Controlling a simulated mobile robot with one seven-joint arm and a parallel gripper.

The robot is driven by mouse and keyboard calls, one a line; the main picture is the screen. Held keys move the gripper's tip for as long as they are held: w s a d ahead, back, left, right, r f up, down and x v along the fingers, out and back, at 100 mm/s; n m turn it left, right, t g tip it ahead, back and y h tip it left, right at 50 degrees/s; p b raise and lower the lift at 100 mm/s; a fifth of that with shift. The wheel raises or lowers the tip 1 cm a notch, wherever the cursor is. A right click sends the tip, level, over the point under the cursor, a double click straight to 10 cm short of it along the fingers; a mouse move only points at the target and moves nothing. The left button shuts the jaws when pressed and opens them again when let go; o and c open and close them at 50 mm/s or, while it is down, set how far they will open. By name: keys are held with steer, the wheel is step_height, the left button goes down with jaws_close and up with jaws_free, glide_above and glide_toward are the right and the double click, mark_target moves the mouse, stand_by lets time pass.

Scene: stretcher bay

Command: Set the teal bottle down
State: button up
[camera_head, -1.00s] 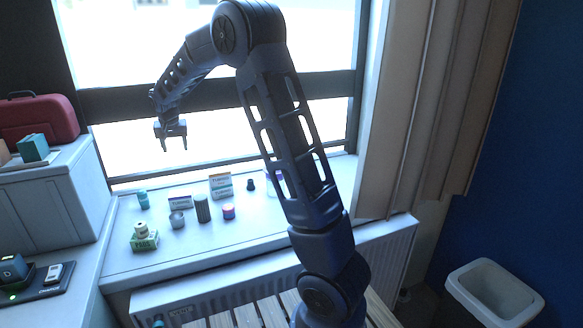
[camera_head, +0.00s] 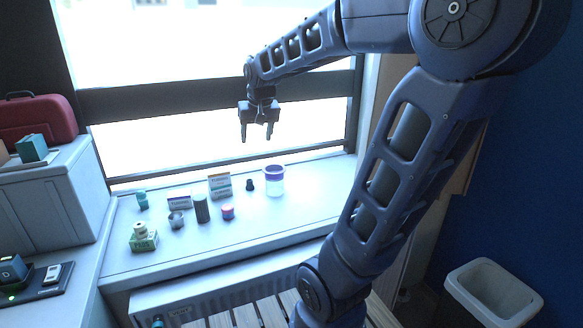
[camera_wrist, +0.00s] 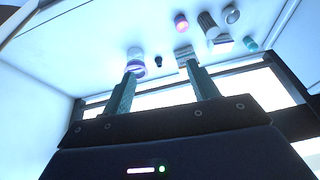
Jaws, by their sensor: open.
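A small teal bottle (camera_head: 142,199) stands upright at the far left of the white windowsill (camera_head: 250,236) in the head view. It also shows as a small teal shape (camera_wrist: 250,43) in the wrist view. My gripper (camera_head: 257,136) is in front of the window, above the sill's right half and well to the right of the bottle. Its two fingers (camera_wrist: 160,70) are apart with nothing between them in the wrist view.
The sill also holds a white jar with a purple band (camera_head: 274,184), a black piece (camera_head: 249,185), boxes (camera_head: 220,186), a dark cylinder (camera_head: 202,210), a pink tin (camera_head: 228,212), a grey cup (camera_head: 176,220) and a green box (camera_head: 144,243). Its front right is clear.

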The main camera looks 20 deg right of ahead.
steer(key=s+d+f, duration=0.2)
steer(key=s, duration=0.6)
steer(key=s+d+f, duration=0.2)
steer(key=s, duration=0.6)
steer(key=shift+d+f, duration=0.35)
